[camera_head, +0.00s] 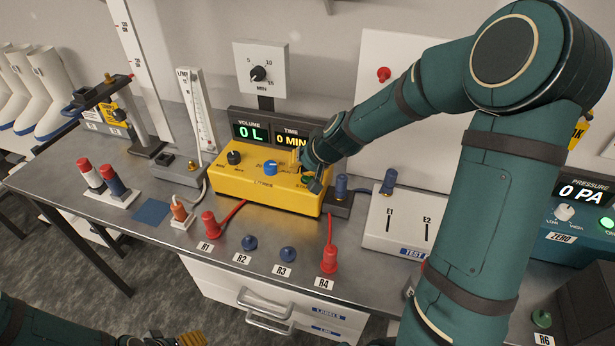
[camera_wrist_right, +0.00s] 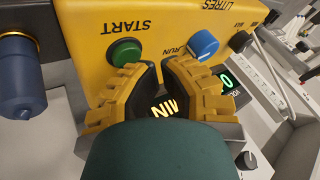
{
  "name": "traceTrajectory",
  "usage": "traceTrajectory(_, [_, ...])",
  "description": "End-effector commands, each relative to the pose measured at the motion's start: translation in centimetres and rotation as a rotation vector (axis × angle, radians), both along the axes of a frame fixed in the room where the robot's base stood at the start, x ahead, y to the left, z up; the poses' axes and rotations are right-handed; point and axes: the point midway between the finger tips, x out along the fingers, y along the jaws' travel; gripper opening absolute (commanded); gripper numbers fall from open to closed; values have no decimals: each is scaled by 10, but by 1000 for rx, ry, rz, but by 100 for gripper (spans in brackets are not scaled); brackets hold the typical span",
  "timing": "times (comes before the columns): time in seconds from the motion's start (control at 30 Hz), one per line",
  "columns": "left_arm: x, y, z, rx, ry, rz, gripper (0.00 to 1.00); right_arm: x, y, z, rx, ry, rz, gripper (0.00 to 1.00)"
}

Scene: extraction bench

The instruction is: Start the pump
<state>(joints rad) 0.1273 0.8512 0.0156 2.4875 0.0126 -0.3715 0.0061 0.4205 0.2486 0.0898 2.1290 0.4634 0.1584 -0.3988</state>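The pump is a yellow box (camera_head: 262,194) on the bench, with a black knob (camera_head: 234,157), a blue knob (camera_head: 270,167) and a green start button (camera_head: 308,178). In the right wrist view the green button (camera_wrist_right: 124,52) sits beside the word START. My right gripper (camera_wrist_right: 162,68) is over the box, its fingertips drawn nearly together with nothing between them, beside the button in that view. I cannot tell whether it touches the box. The displays behind read 0 L (camera_head: 251,131) and 0 MIN (camera_head: 291,140). My left gripper (camera_head: 190,340) shows only partly at the bottom edge.
Red and blue plugs stand along the front, such as the red R1 plug (camera_head: 210,226) and R4 plug (camera_head: 329,259). A white test box (camera_head: 402,225) is to the right. A blue pressure unit (camera_head: 570,220) reads 0 PA.

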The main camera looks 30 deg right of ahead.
Motion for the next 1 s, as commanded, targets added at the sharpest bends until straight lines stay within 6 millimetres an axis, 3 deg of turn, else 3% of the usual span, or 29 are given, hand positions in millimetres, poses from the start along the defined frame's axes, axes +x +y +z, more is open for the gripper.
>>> traceTrajectory(1.0, [0,0,-10,0,0,0,66,0,0,-8,0,0,0,0])
